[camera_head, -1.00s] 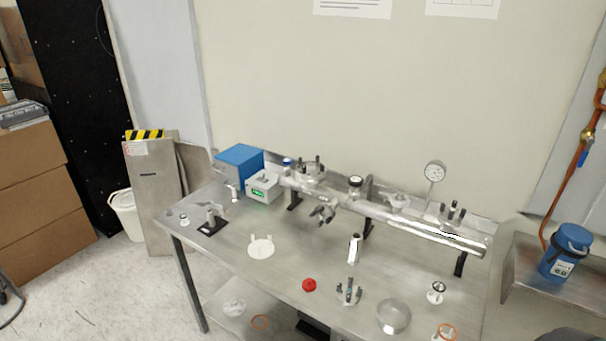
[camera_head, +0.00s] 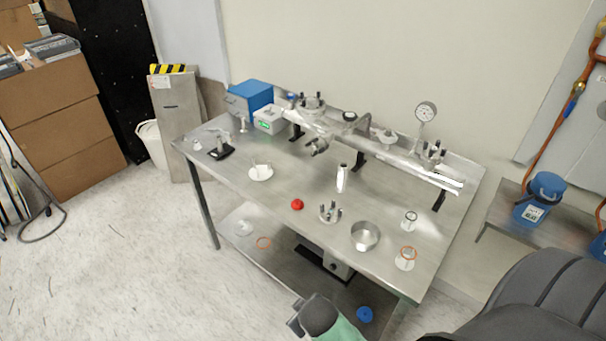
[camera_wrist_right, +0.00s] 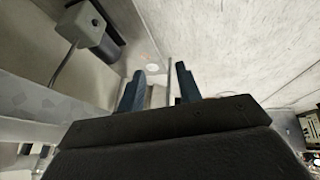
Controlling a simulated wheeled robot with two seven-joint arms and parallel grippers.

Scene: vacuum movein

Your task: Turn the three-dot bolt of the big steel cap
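The steel tube assembly (camera_head: 380,158) lies along the back of the steel table in the head view. Bolted fittings stand on it at the left (camera_head: 312,105) and at the right (camera_head: 432,155). A small steel piece with upright prongs (camera_head: 330,212) stands on the table in front. The bolt dots are too small to read, so I cannot tell which part is the big steel cap or its three-dot bolt. My right gripper (camera_wrist_right: 160,82) shows in the right wrist view, its fingers apart with nothing held between them.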

